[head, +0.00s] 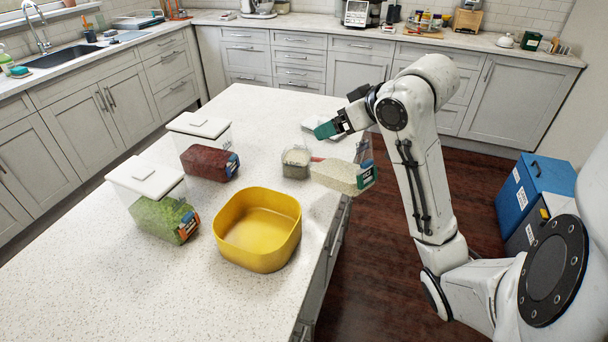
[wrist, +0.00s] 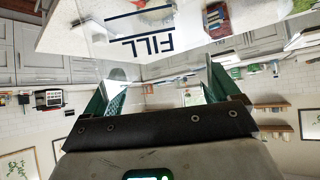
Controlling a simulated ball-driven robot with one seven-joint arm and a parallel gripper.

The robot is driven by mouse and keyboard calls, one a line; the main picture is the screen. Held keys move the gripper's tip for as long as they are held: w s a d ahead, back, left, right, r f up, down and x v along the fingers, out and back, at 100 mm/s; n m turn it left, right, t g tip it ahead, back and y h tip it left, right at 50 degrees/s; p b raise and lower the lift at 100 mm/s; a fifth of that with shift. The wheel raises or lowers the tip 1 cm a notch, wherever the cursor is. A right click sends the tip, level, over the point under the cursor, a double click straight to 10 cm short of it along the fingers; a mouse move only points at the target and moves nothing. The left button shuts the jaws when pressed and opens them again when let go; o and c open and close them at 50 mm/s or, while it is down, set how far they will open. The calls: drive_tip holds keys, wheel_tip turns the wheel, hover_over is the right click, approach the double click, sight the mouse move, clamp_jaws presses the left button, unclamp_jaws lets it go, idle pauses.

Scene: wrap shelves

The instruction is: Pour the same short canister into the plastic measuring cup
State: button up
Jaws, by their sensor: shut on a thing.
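My gripper (head: 330,128), with green fingers, is above the far right part of the island. It is shut on a clear canister (wrist: 140,28) with a dark line and the word FILL, which appears upside down in the wrist view. In the head view the canister is hard to make out against the pale counter, and its tilt and contents are unclear. A small clear cup (head: 296,163), apparently the measuring cup, stands below and left of my gripper, with pale material inside. My gripper also shows in the wrist view (wrist: 155,90).
A bag of pale grains (head: 340,175) lies right of the cup. A yellow bin (head: 258,240), red bag (head: 207,163), green bag (head: 162,216) and two white-lidded canisters (head: 198,122) (head: 145,178) occupy the island (head: 130,290). Its front left is clear.

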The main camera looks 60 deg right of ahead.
wheel_tip(320, 180, up, 3)
drive_tip(key=p, duration=0.3)
drive_tip(key=shift+r+p, duration=0.1)
drive_tip(key=shift+p, duration=0.2)
drive_tip(key=shift+w, duration=0.1)
idle(0.4)
